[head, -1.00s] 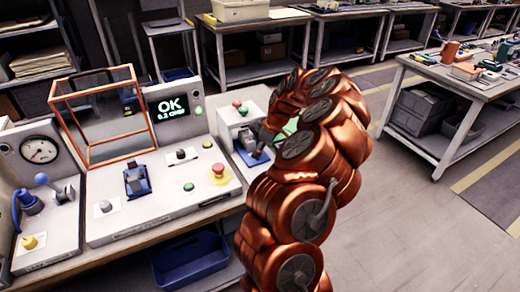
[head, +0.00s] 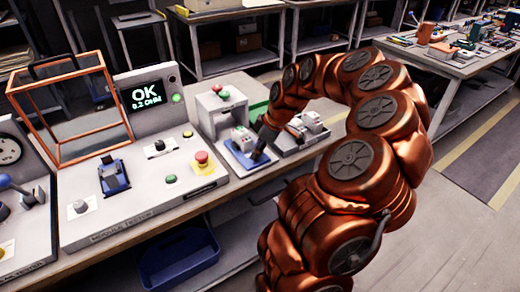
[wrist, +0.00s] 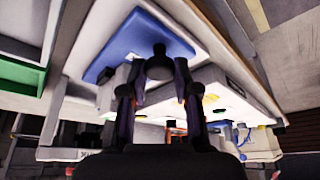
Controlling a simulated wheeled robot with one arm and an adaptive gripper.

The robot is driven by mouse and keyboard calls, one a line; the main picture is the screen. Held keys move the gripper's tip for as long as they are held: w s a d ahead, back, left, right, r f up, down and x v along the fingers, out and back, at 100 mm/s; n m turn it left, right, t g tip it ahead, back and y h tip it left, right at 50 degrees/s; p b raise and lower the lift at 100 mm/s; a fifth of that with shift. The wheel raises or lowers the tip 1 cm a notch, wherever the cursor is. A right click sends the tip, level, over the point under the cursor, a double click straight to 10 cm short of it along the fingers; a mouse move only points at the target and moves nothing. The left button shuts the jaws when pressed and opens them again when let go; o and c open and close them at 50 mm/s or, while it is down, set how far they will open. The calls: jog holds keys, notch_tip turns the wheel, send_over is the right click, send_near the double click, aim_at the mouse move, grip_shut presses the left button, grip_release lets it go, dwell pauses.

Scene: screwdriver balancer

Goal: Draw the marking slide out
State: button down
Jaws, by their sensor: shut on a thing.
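The marking slide is a blue plate (head: 238,158) at the front of the grey marking station (head: 213,105) in the head view. A small grey part (head: 241,138) sits on the plate. In the wrist view the blue plate (wrist: 150,36) fills the top, with a dark round knob (wrist: 158,66) at its near edge. My gripper (wrist: 158,82) has its two fingers on either side of that knob, shut on it. In the head view my gripper (head: 262,140) is at the slide's right side, partly hidden by my arm. How far out the slide stands is hard to tell.
A grey fixture (head: 310,125) stands to the right. A blue bin (head: 185,262) is below the bench. Floor at right is clear.

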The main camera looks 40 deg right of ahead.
jog(key=shift+s, duration=0.2)
jog(key=c, duration=1.1)
grip_release()
jog(key=shift+s, duration=0.1)
jog(key=shift+o, duration=1.1)
jog(key=v, duration=1.2)
jog(key=shift+a, duration=0.1)
